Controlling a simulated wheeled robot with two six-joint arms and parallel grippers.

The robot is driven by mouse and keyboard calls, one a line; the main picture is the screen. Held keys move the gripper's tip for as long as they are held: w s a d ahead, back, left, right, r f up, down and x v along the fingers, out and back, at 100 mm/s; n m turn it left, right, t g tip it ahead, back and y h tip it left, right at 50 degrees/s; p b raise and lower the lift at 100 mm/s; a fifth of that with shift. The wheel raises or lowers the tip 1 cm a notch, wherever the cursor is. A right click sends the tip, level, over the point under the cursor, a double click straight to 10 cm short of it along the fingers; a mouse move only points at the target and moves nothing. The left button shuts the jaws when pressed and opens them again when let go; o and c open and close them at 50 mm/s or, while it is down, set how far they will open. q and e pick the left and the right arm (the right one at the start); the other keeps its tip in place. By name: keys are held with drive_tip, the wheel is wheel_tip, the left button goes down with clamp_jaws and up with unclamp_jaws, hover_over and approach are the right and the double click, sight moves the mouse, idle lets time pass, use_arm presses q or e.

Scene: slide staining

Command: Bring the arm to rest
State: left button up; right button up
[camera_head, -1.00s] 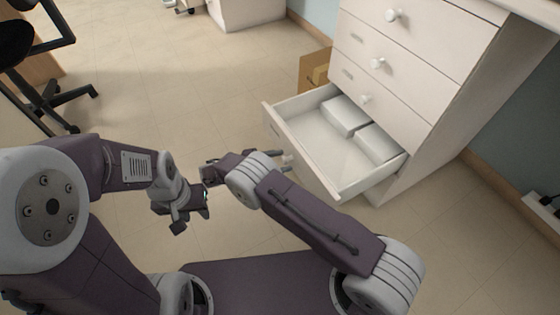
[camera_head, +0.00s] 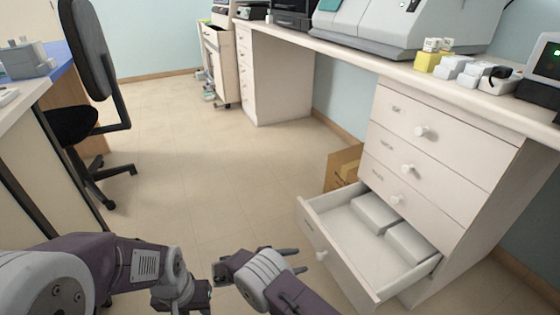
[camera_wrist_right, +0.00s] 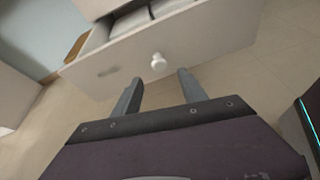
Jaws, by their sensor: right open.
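My right gripper (camera_head: 298,260) is open and empty in front of the pulled-out bottom drawer (camera_head: 309,233). Its two fingers point at the drawer's round white knob (camera_head: 321,256), with a small gap between the fingertips and the knob. In the right wrist view, the open fingers (camera_wrist_right: 160,78) show with the knob (camera_wrist_right: 158,62) just beyond and between them. My left gripper (camera_head: 203,296) is low in the head view, left of the right one and partly cut off by the lower edge. Its jaws cannot be made out.
The open drawer holds two white boxes (camera_head: 376,213) and juts from the white cabinet (camera_head: 425,165). A cardboard box (camera_head: 343,168) stands beside the cabinet. A black office chair (camera_head: 88,120) is at left. The floor (camera_head: 200,180) between is clear.

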drive_tip(key=w+d+r+m+g+p, duration=0.3)
drive_tip(key=d+r, duration=0.4)
drive_tip(key=r, duration=0.6)
drive_tip(key=s+d+r+m+g+y+p, duration=0.1)
drive_tip(key=s+d+r+m+g+y, duration=0.25)
drive_tip(key=d+r, duration=0.5)
drive_tip(key=s+d+m+y+p, duration=0.15)
drive_tip(key=s+m+y, duration=0.45)
drive_tip(key=s, duration=0.7)
drive_tip(key=s+a+f+m+t+y, duration=0.2)
drive_tip(key=s+a+f+m+y, duration=0.1)
drive_tip(key=s+a+m, duration=0.35)
wheel_tip(320, 180, up, 37)
drive_tip(key=a+m+p, duration=0.1)
drive_tip(key=p, duration=3.7)
drive_tip(key=shift+w+m+t+p, duration=0.3)
drive_tip(key=shift+w+t+p, duration=0.05)
